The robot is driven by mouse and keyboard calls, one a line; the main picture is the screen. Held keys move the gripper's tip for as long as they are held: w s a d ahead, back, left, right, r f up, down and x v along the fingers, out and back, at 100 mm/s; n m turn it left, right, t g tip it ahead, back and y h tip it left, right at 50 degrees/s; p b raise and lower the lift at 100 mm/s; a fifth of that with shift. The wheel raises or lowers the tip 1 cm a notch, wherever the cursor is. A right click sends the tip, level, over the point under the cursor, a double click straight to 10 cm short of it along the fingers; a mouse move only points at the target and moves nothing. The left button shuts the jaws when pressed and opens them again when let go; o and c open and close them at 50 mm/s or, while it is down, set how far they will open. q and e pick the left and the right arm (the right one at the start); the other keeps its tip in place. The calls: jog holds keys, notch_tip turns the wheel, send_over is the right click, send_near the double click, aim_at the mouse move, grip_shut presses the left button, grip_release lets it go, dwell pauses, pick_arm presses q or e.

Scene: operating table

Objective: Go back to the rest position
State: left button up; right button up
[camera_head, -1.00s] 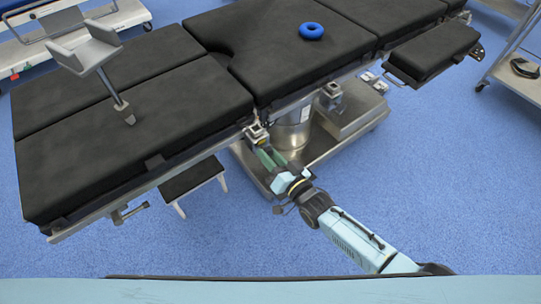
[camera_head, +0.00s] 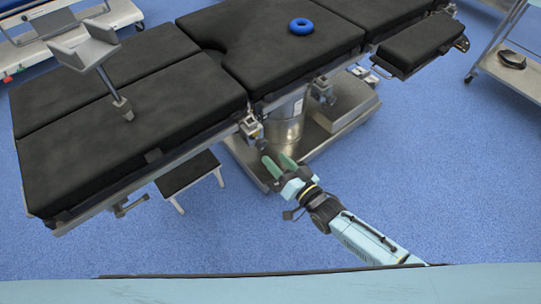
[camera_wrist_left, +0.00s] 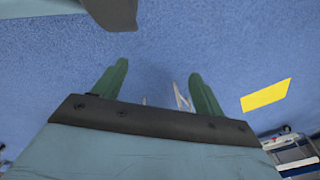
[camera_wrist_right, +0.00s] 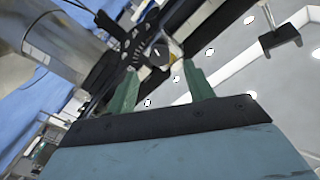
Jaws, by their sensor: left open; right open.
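My right gripper (camera_head: 277,163) is in the head view, below the near edge of the operating table (camera_head: 200,97). Its green fingers are apart, with nothing between them, and a gap separates them from the clamp (camera_head: 250,127) on the table's side rail. In the right wrist view the open fingers (camera_wrist_right: 160,85) point toward dark parts under the table. My left gripper is outside the head view. In the left wrist view its green fingers (camera_wrist_left: 155,85) are spread and empty, with blue floor beyond them.
A blue ring (camera_head: 301,26) lies on the table top. A grey support on a post (camera_head: 88,55) stands at the left. A step stool (camera_head: 188,173) is under the near edge. The table's metal base (camera_head: 330,125) is beyond my right gripper. Blue floor in front is clear.

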pick_arm(q)
jog(key=shift+s+r, duration=0.2)
jog(key=shift+s, duration=0.15)
pick_arm(e)
jog(key=shift+v, duration=0.9)
